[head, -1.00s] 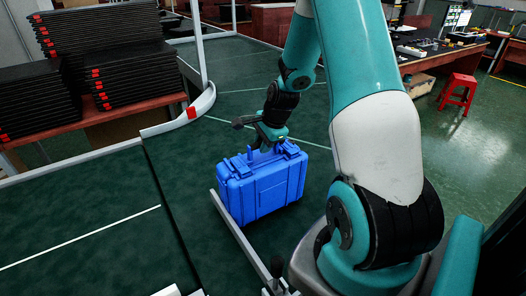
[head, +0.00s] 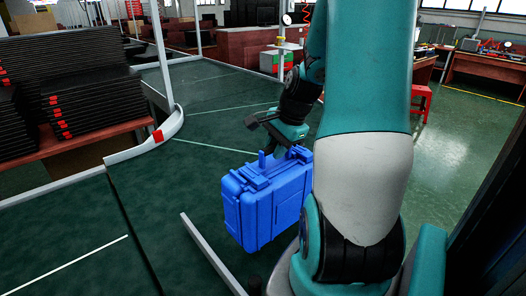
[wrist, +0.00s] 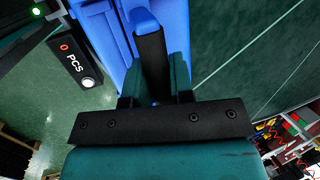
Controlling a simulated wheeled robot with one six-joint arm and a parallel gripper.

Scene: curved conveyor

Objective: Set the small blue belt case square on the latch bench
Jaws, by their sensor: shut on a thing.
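The blue belt case (head: 265,205) hangs upright from my gripper (head: 287,148), with its ribbed side and latches showing, over or just above the dark green conveyor (head: 200,185). My gripper is shut on the case's top handle. In the wrist view the blue case (wrist: 103,30) lies beyond the fingers (wrist: 155,90), its handle between them. Whether its underside clears the belt is hard to tell. I cannot single out the latch bench for sure.
Stacked black trays (head: 75,85) stand on a red-topped bench at left. A red stool (head: 421,100) and workbench (head: 485,75) stand at right, with open green floor (head: 460,150) before them.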

